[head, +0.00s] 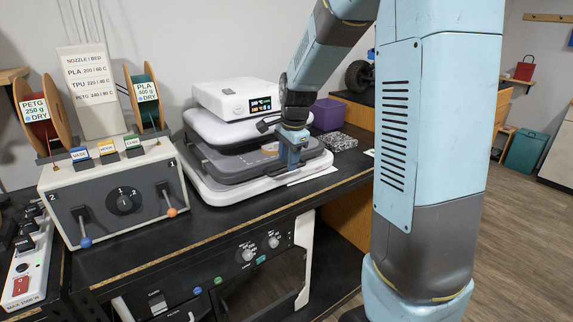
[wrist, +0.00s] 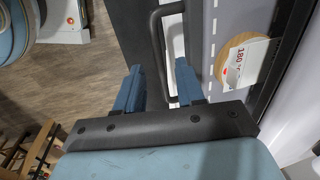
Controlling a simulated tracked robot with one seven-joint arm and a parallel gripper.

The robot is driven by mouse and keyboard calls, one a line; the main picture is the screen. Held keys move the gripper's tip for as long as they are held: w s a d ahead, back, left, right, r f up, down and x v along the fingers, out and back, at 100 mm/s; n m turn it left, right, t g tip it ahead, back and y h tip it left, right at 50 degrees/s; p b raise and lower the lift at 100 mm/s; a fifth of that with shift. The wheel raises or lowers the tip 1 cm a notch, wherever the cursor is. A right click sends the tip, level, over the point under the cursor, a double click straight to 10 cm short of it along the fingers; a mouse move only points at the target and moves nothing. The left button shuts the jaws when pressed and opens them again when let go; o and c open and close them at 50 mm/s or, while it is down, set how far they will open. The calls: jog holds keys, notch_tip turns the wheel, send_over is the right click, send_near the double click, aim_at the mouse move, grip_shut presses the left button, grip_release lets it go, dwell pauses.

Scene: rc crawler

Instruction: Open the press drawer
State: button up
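The press (head: 236,130) is a white and grey machine on the black bench, with a small lit display on top. Its grey drawer (head: 232,167) sits low in the body, above a white base. In the wrist view a dark bar handle (wrist: 157,45) stands off the drawer's dark front. My gripper (head: 291,150) is at the press front; in the wrist view its blue fingers (wrist: 159,82) are apart, with the handle bar between them. I cannot tell whether either finger touches the bar.
A control box (head: 115,195) with two levers and filament spools stands left of the press. A purple bin (head: 328,114) and a speckled block (head: 338,141) are to its right. An oven-like unit (head: 240,280) is below the bench. Open wooden floor (head: 515,240) lies right.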

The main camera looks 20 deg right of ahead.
jog(key=shift+w+f, duration=0.2)
jog(key=shift+f, duration=0.8)
jog(key=shift+c, duration=0.3)
grip_shut()
